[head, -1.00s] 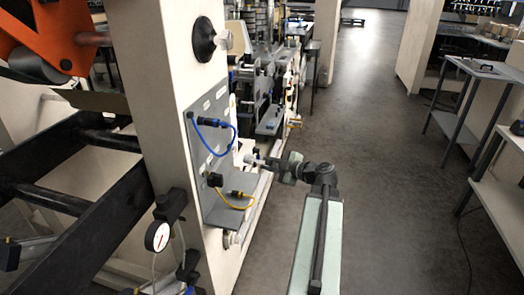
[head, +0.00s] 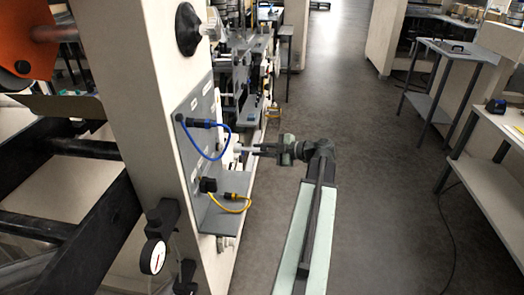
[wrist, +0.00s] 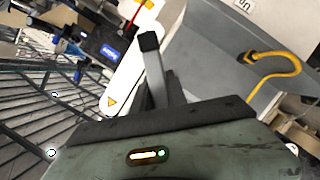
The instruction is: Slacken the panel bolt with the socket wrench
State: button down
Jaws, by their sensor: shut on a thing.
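My gripper (head: 264,149) is in the middle of the head view, at the end of my arm, pointing left towards the side of the machine column. It is shut on the socket wrench (head: 243,149), whose pale shaft shows just left of the fingers. In the wrist view the wrench (wrist: 155,80) appears as a grey bar with a black end (wrist: 149,42). The shaft's tip is close to a white part (head: 228,154) beside the grey panel (head: 203,148). I cannot make out the panel bolt or tell whether the wrench touches it.
A blue cable (head: 222,146) and a yellow cable (head: 247,204) loop out from the panel, near my gripper. A dial gauge (head: 153,256) is fixed low on the cream column (head: 130,90). Open floor (head: 375,170) lies right of my arm, with a side table (head: 448,50) beyond.

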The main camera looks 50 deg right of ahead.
aim_at(248, 149)
jog(key=shift+w+a, duration=0.45)
jog(key=shift+w, duration=0.3)
jog(key=shift+w+a, duration=0.45)
jog(key=shift+w, duration=0.25)
jog(key=shift+w+a+r, duration=0.1)
jog(key=shift+w+a, duration=0.35)
jog(key=shift+w, duration=0.2)
dwell(1.2)
jog(key=shift+a+f+n+b, duration=0.1)
jog(key=shift+f+n+b, duration=0.1)
jog(key=shift+n+b, duration=0.3)
jog(key=shift+n+t, duration=0.3)
jog(key=shift+t, duration=0.1)
jog(key=shift+r, duration=0.2)
jog(key=shift+f+h+b, duration=0.1)
jog(key=shift+h+b, duration=0.2)
